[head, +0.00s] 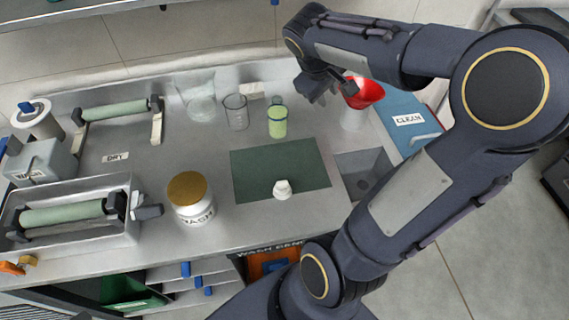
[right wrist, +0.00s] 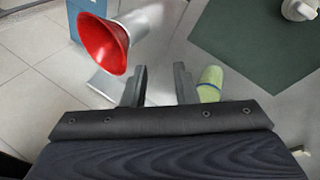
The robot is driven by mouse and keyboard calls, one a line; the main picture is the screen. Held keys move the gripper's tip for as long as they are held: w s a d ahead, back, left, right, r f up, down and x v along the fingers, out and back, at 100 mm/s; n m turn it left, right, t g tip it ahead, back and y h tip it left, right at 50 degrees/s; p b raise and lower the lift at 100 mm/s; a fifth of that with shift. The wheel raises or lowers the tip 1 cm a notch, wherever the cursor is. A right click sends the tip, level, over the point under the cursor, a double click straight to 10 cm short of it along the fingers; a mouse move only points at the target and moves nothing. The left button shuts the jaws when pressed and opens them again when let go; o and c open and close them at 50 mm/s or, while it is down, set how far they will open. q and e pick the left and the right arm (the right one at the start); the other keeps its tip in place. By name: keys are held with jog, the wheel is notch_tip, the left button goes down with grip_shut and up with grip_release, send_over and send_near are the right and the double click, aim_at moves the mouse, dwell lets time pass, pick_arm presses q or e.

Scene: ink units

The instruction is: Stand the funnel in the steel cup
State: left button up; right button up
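The red funnel (head: 366,92) is at the back right of the steel bench, wide mouth up. It sits at the top of the pale steel cup (head: 353,118), its stem hidden, apparently inside the cup. In the right wrist view the red funnel (right wrist: 103,45) shows its open mouth, with the steel cup (right wrist: 150,18) just behind and below it. My right gripper (head: 322,91) is beside the funnel, to its left in the head view. Its fingers (right wrist: 158,88) are apart with nothing between them, and do not touch the funnel. My left gripper is not in view.
A green-filled glass (head: 277,122) stands near the right gripper, with clear beakers (head: 236,112) farther left. A dark green mat (head: 282,170) bears a small white object (head: 283,189). A sink (head: 365,172) and blue "CLEAN" tray (head: 405,122) lie right. A gold-lidded jar (head: 191,198) stands front left.

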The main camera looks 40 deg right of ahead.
jog(key=s+a+f+t+y, duration=0.1)
jog(key=s+a+y, duration=0.3)
jog(key=a, duration=0.8)
jog(key=s+a+f+m+t+y, duration=0.1)
jog(key=s+a+y, duration=0.4)
jog(key=a, duration=0.7)
jog(key=s+f+t, duration=0.1)
jog(key=t, duration=0.1)
jog(key=shift+s+m+t, duration=0.25)
jog(key=shift+m+t, duration=0.05)
jog(key=shift+d, duration=0.1)
